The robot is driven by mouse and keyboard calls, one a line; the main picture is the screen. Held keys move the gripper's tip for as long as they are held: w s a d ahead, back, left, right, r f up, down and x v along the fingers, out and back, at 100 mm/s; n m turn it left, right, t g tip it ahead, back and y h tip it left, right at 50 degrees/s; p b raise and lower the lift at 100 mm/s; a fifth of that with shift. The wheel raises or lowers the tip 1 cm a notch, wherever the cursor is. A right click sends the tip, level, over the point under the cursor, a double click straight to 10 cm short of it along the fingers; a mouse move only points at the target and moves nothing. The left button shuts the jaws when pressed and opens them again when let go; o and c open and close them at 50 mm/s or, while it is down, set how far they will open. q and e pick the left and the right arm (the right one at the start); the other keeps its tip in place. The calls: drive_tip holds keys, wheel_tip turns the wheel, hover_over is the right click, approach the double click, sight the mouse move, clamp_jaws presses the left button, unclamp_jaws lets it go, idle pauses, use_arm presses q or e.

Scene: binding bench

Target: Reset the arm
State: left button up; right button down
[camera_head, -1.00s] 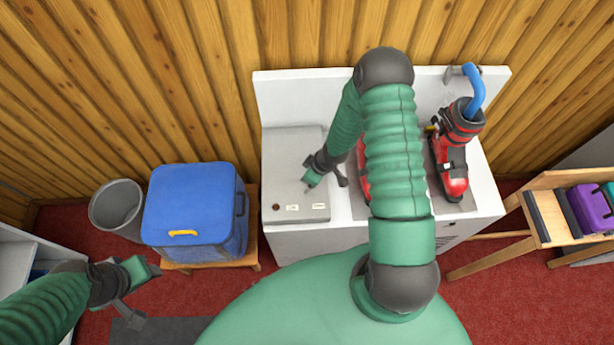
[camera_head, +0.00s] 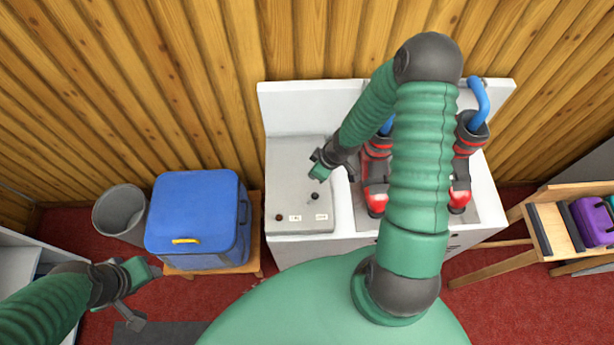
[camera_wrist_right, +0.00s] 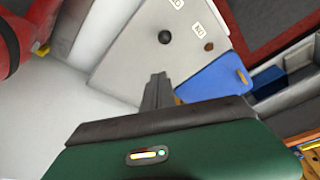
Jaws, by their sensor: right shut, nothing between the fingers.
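My right arm reaches over the white bench (camera_head: 352,242). Its gripper (camera_head: 326,163) hangs above the flat grey panel at the bench's left part (camera_head: 290,165), clear of the small dark knob (camera_head: 315,196). In the right wrist view the fingers (camera_wrist_right: 157,92) are together with nothing between them, and the knob (camera_wrist_right: 165,37) shows beyond them. My left gripper (camera_head: 138,282) is low at the left, in front of the blue box and apart from it; its fingertips are too unclear to read.
A blue box (camera_head: 192,215) with a yellow handle sits on a wooden stand. A grey bin (camera_head: 120,212) is left of it. Two red machines with blue hoses (camera_head: 480,100) stand on the bench, partly behind my arm. A wooden rack (camera_head: 555,232) holds a purple case (camera_head: 591,222).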

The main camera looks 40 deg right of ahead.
use_arm(q)
drive_tip(key=f+b, duration=0.5)
drive_tip(key=shift+s+a, duration=0.35)
use_arm(e)
drive_tip(key=s+a+r+m, duration=0.2)
drive_tip(key=s+a+r, duration=0.2)
drive_tip(key=a+r, duration=0.2)
drive_tip(key=s+a+r+m+h, duration=0.1)
drive_tip(key=s+a+r+m, duration=0.2)
drive_tip(key=r, duration=0.4)
drive_tip(key=s+a, duration=0.1)
drive_tip(key=a, duration=0.1)
drive_tip(key=shift+s+a+g+h, duration=0.3)
drive_tip(key=shift+s+a+g, duration=0.05)
drive_tip(key=shift+g, duration=0.05)
use_arm(q)
drive_tip(key=shift+d, duration=0.1)
use_arm(e)
drive_tip(key=shift+d, duration=0.1)
